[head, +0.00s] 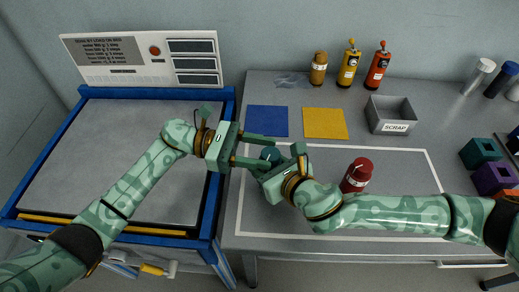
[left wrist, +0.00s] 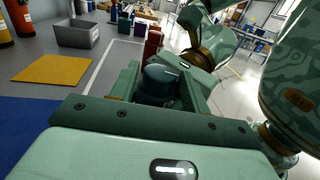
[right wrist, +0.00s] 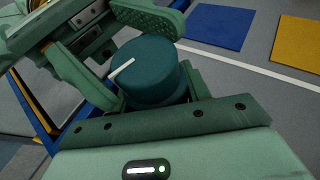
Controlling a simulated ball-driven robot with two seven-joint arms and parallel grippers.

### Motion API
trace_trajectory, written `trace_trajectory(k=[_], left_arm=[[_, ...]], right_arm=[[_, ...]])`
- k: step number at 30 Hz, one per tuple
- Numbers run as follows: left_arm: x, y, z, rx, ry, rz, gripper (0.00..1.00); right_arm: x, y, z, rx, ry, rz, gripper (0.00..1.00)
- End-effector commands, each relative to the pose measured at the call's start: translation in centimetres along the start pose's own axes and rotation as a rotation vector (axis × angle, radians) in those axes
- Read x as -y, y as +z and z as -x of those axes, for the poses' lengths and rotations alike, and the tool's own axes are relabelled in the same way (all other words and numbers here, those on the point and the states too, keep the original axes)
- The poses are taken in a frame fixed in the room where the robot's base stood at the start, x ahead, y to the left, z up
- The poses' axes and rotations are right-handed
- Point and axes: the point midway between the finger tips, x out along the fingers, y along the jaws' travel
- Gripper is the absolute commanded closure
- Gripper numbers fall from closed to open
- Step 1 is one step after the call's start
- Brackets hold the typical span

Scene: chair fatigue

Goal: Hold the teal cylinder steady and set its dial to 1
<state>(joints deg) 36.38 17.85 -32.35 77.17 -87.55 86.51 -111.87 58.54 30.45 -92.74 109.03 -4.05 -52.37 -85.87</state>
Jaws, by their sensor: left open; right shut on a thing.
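The teal cylinder (head: 269,154) stands on the grey table between both grippers. Its dark round top carries a white pointer line in the right wrist view (right wrist: 152,72), aimed toward the picture's lower left. No dial numbers are readable. My right gripper (head: 275,162) is shut on the cylinder's body from the near right. My left gripper (head: 268,152) is open, with its fingers on either side of the cylinder from the left. In the left wrist view, the cylinder's top (left wrist: 161,78) shows between the left fingers. Its lower part is hidden there.
A red cylinder (head: 357,175) stands to the right, close to my right arm. Blue (head: 267,121) and yellow (head: 325,123) mats, a scrap bin (head: 393,115) and several bottles lie behind. A blue-framed machine (head: 125,160) is at left.

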Motion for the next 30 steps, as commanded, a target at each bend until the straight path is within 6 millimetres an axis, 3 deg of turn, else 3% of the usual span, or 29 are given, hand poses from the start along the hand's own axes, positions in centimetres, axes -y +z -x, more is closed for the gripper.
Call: trace_trajectory(k=[3,6,7,14,24,30], left_arm=[[0.01,0.00,0.01,0.000,0.000,0.000,0.56],[0.01,0.00,0.02,0.000,0.000,0.000,0.84],[0.01,0.00,0.03,0.000,0.000,0.000,0.86],[-0.20,-0.02,-0.05,-0.004,-0.051,0.001,0.86],[-0.88,-0.10,-0.35,-0.005,-0.370,0.003,0.86],[-0.96,-0.16,-0.37,-0.005,-0.463,0.003,0.86]], right_arm=[[0.02,0.04,0.00,0.001,-0.001,0.000,0.86],[0.02,0.05,0.00,0.001,0.000,0.001,0.86],[0.02,0.05,0.00,0.001,0.000,0.001,0.86],[0.01,0.05,0.00,0.001,0.000,0.001,0.86],[-0.02,0.08,-0.01,0.002,0.001,0.001,0.86],[-0.04,0.08,-0.02,0.002,0.001,0.000,0.86]])
